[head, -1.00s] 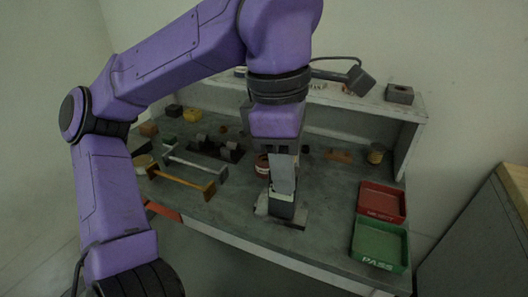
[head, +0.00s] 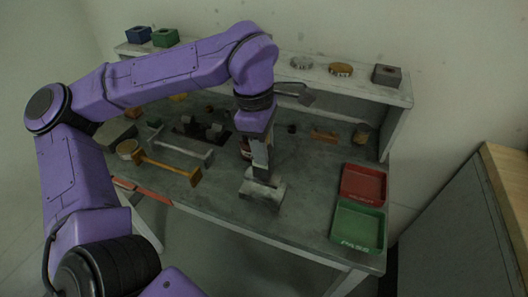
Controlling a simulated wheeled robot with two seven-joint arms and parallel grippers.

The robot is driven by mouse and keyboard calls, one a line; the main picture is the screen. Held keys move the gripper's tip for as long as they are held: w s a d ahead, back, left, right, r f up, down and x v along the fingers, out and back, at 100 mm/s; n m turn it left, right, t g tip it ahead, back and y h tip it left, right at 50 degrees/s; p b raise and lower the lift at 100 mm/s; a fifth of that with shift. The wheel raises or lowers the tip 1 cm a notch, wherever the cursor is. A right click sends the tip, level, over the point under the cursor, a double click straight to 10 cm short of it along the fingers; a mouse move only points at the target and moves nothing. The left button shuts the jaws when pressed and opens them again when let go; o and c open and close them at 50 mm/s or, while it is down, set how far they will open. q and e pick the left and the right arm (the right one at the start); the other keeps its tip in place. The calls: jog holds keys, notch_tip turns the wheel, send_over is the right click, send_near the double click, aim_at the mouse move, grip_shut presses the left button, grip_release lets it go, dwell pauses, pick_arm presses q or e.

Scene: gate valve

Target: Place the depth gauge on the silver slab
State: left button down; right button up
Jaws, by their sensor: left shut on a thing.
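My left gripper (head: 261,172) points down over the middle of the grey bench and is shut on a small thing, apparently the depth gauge. The gripper hides most of that thing, so its shape and tilt cannot be made out. Directly below is the silver slab (head: 250,187), a light grey block lying on the bench top, with a dark patch at its middle under the fingertips. I cannot tell whether the held thing touches the slab. My right gripper is not in view.
A red tray (head: 362,184) and a green PASS tray (head: 357,226) stand at the right. A raised shelf (head: 325,78) runs along the back. Bare bench (head: 310,205) lies between slab and trays.

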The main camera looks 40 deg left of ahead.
pick_arm(q)
jog(key=f, duration=0.2)
jog(key=w+f+p, duration=0.1)
jog(key=f, duration=0.1)
jog(key=shift+a+f, duration=0.15)
jog(key=shift+a, duration=0.05)
jog(key=shift+s+d+f, duration=0.1)
jog(key=shift+f, duration=0.05)
jog(key=c, duration=0.8)
grip_release()
jog(key=r, duration=0.4)
jog(key=a+r, duration=0.1)
jog(key=r, duration=0.3)
jog(key=r+b, duration=0.1)
jog(key=r, duration=0.3)
jog(key=shift+s+a+r, duration=0.2)
jog(key=shift+s, duration=0.1)
